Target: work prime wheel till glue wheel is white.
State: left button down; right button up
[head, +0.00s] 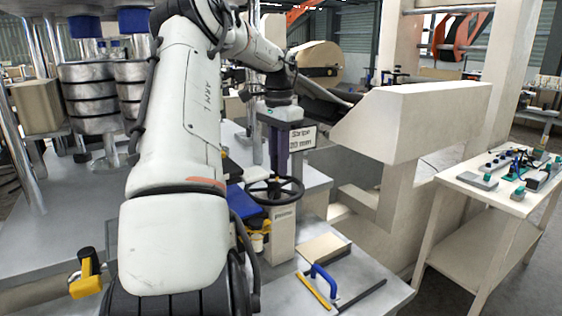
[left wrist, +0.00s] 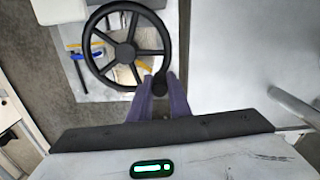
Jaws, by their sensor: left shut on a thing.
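The prime wheel (head: 274,189) is a black spoked handwheel on a pale post (head: 283,238) near the bench's front. It also shows in the left wrist view (left wrist: 125,53), where I look down on its rim and spokes. My left gripper (head: 280,174) reaches down over the wheel's far side with purple fingers. In the left wrist view the fingers (left wrist: 160,84) are shut around the dark knob at the wheel's rim. I cannot make out the glue wheel or its colour; my left arm covers much of the middle. My right gripper is not in view.
A sign reading "Stripe 20 mm" (head: 301,136) stands behind the gripper. A beige machine housing (head: 410,120) is at right. A blue-handled tool (head: 325,283) and a yellow strip lie on the front bench. A side table (head: 485,190) holds small parts. A kraft roll (head: 316,62) is behind.

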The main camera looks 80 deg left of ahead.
pick_arm(q)
jog(key=shift+s, duration=0.1)
dwell(0.3)
jog(key=c, duration=1.6)
grip_release()
jog(key=shift+c, duration=0.2)
notch_tip(320, 180, up, 10)
jog(key=shift+r, duration=0.2)
